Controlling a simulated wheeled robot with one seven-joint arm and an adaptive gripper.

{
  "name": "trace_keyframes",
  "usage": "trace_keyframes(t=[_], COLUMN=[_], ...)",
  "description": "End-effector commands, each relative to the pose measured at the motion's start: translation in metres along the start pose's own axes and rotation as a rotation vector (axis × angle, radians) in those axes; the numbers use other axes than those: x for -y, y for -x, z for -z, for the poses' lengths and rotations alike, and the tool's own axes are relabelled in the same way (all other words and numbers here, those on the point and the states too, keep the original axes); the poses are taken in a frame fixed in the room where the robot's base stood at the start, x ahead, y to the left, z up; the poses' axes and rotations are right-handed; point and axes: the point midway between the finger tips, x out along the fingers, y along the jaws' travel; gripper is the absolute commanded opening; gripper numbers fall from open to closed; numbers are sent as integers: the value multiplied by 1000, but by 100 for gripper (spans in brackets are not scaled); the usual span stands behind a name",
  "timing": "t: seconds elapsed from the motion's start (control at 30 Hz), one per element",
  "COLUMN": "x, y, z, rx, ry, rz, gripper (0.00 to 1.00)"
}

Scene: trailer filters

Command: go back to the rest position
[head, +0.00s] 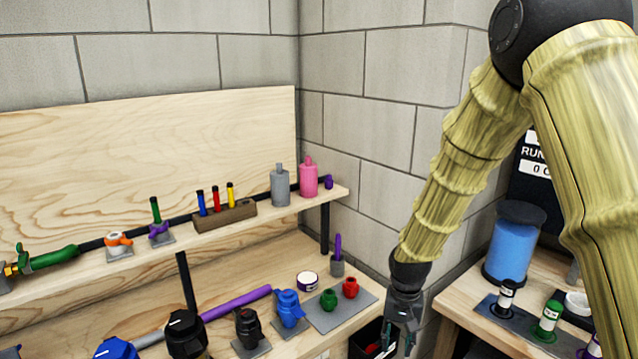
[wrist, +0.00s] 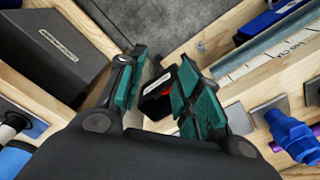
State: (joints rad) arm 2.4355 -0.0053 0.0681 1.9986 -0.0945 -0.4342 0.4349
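My gripper (head: 402,330) hangs pointing down in the head view, right of the lower bench, in front of the gap between the two benches. In the wrist view my gripper (wrist: 162,75) has its two green-padded fingers apart, with nothing visible held between them.
The left bench has an upper shelf (head: 95,262) with bottles, markers and valves. Its lower top holds a grey plate (head: 335,318) with red and green pieces. The right bench (head: 460,300) holds a blue canister (head: 508,250) and small bottles. Block walls stand behind.

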Motion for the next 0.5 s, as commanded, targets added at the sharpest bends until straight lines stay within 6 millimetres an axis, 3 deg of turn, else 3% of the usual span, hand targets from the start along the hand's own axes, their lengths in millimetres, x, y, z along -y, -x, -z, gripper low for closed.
trace_keyframes(t=[0.5], x=[-29], y=[-89], z=[-48], rx=[15], ry=[33], rz=[20], gripper=[34])
